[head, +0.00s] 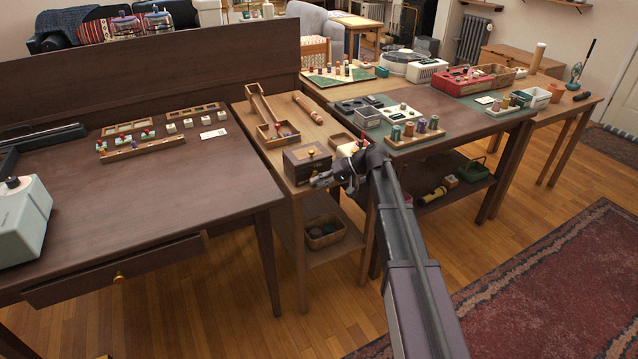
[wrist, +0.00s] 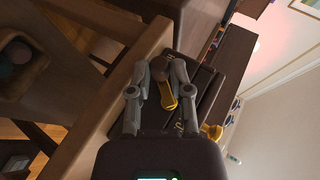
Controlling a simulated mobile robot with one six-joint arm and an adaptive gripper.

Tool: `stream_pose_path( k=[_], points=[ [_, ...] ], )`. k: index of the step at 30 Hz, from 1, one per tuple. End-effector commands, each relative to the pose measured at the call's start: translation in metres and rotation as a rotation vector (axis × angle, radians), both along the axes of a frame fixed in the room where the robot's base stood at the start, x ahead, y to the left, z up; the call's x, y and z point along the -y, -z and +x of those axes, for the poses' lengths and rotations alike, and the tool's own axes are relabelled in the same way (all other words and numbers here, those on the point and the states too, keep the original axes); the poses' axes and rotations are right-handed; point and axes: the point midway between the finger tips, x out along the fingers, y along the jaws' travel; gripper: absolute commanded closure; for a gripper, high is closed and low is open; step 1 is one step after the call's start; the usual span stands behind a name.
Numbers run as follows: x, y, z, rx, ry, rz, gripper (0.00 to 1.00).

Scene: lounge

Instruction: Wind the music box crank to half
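The music box (head: 307,163) is a dark brown box with a brass knob on its lid. It stands near the front edge of the narrow light-wood table. In the wrist view its dark side (wrist: 208,92) faces me, and the brass knob (wrist: 212,131) shows at the right. The crank (wrist: 168,99) has a brass arm and a brown wooden handle. My gripper (head: 318,181) is at the box's front. In the wrist view my gripper (wrist: 161,68) is open, with one finger on each side of the crank's handle and visible gaps beside it.
A basket (head: 324,231) sits on the shelf below. A dark desk (head: 190,180) stands at left.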

Motion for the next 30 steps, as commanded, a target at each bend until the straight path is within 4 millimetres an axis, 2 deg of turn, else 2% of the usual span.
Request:
stream_pose_path(
  k=[1,3,20,30],
  points=[
    [-0.0007,0.0003,-0.0012,-0.001,-0.003,-0.001,0.59],
    [-0.0007,0.0002,-0.001,-0.001,-0.002,0.0,0.4],
    [-0.0002,-0.0011,-0.0003,0.009,0.0,-0.016,0.4],
    [0.0006,-0.0038,0.0,0.071,0.001,-0.136,0.4]
  ],
)
